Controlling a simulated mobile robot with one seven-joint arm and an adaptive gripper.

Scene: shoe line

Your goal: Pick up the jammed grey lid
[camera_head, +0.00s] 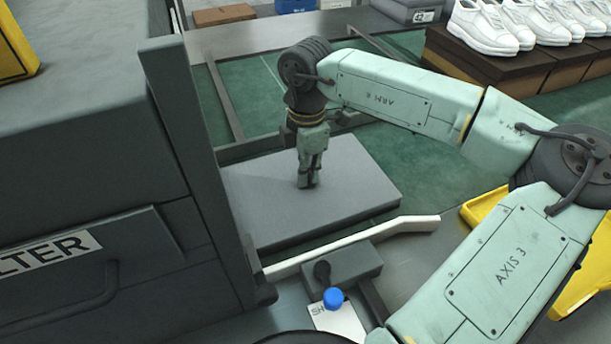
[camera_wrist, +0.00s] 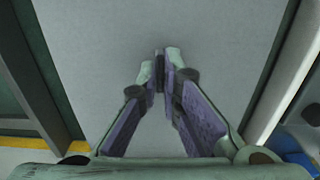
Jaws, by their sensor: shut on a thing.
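The grey lid (camera_head: 350,207) is a broad, flat, pale grey slab at the middle of the head view, over the green belt line. It fills most of the wrist view (camera_wrist: 95,35). My gripper (camera_head: 307,184) points straight down at the middle of the lid. In the wrist view its fingers (camera_wrist: 160,72) come together on a small, dark, narrow part standing at the lid's middle. The fingers mostly hide this part. I cannot tell whether the lid is clear of what lies under it.
A dark machine with an upright post (camera_head: 197,150) stands close to the lid's left. A white bent rail (camera_head: 350,238) runs along its near side, with a blue knob (camera_head: 333,298) nearer. Yellow trays (camera_head: 484,207) lie right. White shoes (camera_head: 488,30) stand on boxes behind.

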